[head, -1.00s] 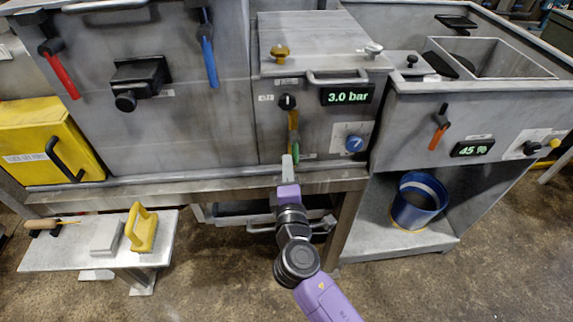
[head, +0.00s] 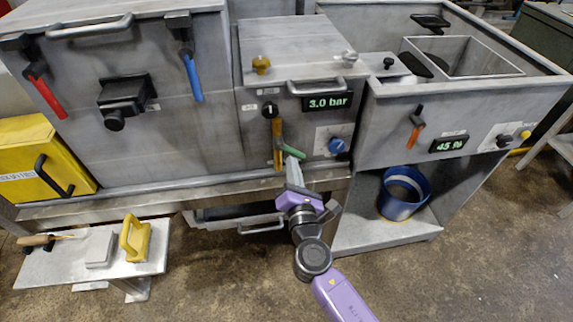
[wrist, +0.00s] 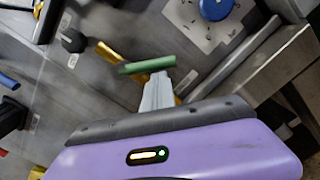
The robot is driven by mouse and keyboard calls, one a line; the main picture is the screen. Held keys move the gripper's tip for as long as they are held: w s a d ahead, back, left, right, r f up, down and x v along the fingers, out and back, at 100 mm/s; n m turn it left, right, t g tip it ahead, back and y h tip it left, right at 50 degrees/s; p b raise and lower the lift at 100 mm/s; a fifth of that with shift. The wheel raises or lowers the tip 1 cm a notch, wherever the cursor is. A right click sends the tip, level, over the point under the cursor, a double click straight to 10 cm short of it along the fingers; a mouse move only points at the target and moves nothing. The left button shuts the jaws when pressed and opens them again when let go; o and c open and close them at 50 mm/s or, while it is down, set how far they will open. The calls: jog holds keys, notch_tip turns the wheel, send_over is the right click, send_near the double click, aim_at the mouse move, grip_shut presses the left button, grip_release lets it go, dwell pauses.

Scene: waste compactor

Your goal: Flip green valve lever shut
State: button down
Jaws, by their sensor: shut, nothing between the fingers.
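The green valve lever (head: 291,150) sits on the yellow pipe (head: 277,152) below the black knob of the 3.0 bar panel. It slants down to the right, across the pipe. In the wrist view the green lever (wrist: 147,65) lies across the yellow pipe (wrist: 107,53). My gripper (head: 291,164) is shut with nothing held, its tips right by the lever's lower side. In the wrist view my gripper tips (wrist: 160,78) meet or nearly meet the lever; I cannot tell whether they touch.
A blue knob (head: 337,146) is right of the lever, and a pressure display (head: 327,103) above it. A frame beam (head: 180,195) and a drawer handle (head: 262,228) lie below. A blue bucket (head: 386,207) stands on the lower right shelf. Open floor lies in front.

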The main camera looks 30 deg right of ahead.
jog(key=n+p, duration=0.1)
jog(key=d+r+n, duration=0.1)
jog(key=n, duration=0.1)
jog(key=shift+s+d+r+p, duration=0.2)
jog(key=shift+d+r+p, duration=0.05)
jog(key=shift+p, duration=0.1)
jog(key=n+p, duration=0.1)
jog(key=n, duration=0.1)
jog(key=d+r+n+p, duration=0.1)
jog(key=shift+s+r+n, duration=0.15)
jog(key=shift+r+n, duration=0.05)
jog(key=shift+n, duration=0.2)
jog(key=shift+d+r+p, duration=0.1)
jog(key=shift+r+p, duration=0.15)
jog(key=shift+p, duration=0.05)
jog(key=shift+r, duration=0.1)
jog(key=b, duration=0.5)
send_near(304, 157)
jog(key=s+f, duration=0.1)
jog(key=s+a, duration=0.1)
jog(key=s, duration=0.1)
jog(key=shift+a+f, duration=0.15)
jog(key=shift+f, duration=0.25)
